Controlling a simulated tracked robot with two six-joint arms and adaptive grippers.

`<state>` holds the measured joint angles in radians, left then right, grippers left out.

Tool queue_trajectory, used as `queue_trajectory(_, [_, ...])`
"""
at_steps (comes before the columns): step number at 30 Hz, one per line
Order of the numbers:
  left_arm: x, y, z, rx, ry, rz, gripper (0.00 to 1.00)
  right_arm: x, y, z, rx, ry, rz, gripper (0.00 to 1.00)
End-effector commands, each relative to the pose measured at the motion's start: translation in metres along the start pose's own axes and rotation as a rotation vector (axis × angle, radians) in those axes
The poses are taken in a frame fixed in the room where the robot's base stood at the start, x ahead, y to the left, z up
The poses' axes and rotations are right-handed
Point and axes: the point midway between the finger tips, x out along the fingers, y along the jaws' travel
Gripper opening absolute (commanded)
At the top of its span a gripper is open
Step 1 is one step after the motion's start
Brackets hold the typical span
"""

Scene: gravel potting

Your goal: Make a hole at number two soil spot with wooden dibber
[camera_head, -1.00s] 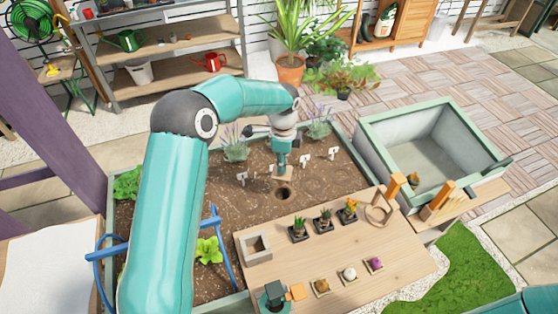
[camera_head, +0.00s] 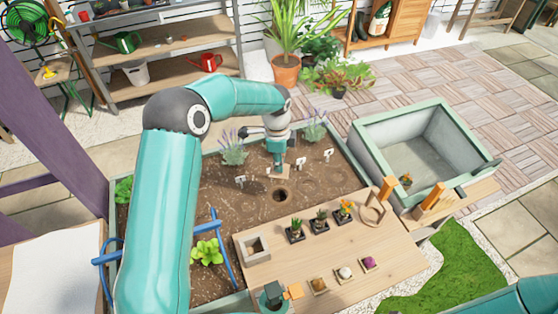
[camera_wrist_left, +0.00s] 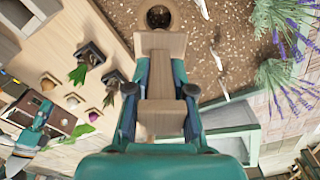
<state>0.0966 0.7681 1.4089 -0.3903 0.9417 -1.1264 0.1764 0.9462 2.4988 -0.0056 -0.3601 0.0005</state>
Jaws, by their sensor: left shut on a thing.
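My left gripper (camera_head: 276,160) is shut on the wooden dibber (camera_head: 280,172) above the soil (camera_head: 235,208) of the planter bed. In the left wrist view, the pale wooden dibber (camera_wrist_left: 161,84) is between the two fingers of the left gripper (camera_wrist_left: 160,95). A dark round hole (camera_head: 280,195) is in the soil just in front of the dibber; it also shows at the top of the left wrist view (camera_wrist_left: 158,17). Small white number markers (camera_head: 300,162) stand behind the soil spots; their digits are too small to read.
A wooden board (camera_head: 335,250) at the bed's front holds several small potted plants, a square grey pot (camera_head: 257,248) and bulbs. A grey-green trough (camera_head: 425,145) stands at right. A blue handle (camera_head: 221,250) lies across the bed's left front. Lavender (camera_head: 234,148) grows behind.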

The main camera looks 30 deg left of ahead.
Motion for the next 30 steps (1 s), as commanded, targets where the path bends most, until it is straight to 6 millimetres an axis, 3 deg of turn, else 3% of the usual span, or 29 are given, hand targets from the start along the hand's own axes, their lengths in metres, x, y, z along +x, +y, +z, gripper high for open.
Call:
queue_trajectory(18, [0.067, 0.001, 0.003, 0.0, -0.001, 0.0, 0.0, 0.044, 0.016, 0.0, 0.0, -0.001, 0.0, 0.4])
queue_trajectory(30, [0.073, 0.001, 0.004, -0.001, -0.001, 0.0, 0.0, 0.048, 0.017, 0.0, 0.0, 0.0, 0.0, 0.4])
